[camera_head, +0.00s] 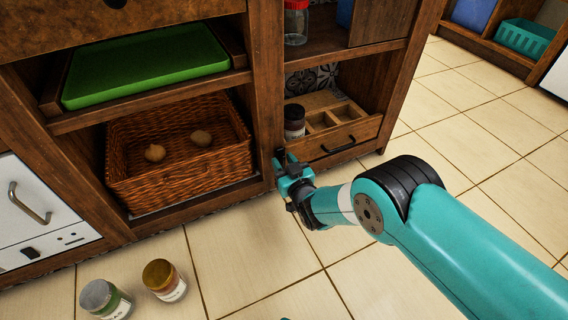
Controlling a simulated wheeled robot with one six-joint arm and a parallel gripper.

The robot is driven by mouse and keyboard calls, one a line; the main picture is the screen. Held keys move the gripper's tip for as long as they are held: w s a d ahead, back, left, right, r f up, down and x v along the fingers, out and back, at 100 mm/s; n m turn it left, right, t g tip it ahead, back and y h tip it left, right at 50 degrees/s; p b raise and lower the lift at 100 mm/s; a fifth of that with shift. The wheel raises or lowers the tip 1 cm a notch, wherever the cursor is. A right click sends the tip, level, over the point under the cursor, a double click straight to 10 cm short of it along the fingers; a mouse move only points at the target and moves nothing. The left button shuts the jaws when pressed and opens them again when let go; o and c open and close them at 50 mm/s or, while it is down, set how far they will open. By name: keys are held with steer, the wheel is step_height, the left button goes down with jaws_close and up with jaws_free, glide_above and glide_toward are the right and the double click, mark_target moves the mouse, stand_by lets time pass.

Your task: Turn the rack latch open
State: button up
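My gripper (285,162) is at the wooden post between the basket bay and the drawer bay, low on the shelving. Its teal body and dark fingers cover part of the post. A small dark piece shows at its tip against the post; I cannot tell whether it is the rack latch or a fingertip. The latch is not clearly visible and may be hidden by the gripper. I cannot tell whether the fingers are open or shut, or whether they touch anything.
A wicker basket (177,178) holds two round items, below a green tray (145,65). Right of the post is a drawer (341,146) with a dark handle and a dark-lidded jar (294,121). Two jars (104,298) (163,279) stand on the tiled floor. The floor at right is clear.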

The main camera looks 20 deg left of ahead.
steer(key=p+v, duration=1.7)
steer(key=p, duration=0.1)
steer(key=shift+d+p, duration=0.2)
steer(key=shift+p, duration=0.15)
steer(key=shift+s, duration=0.1)
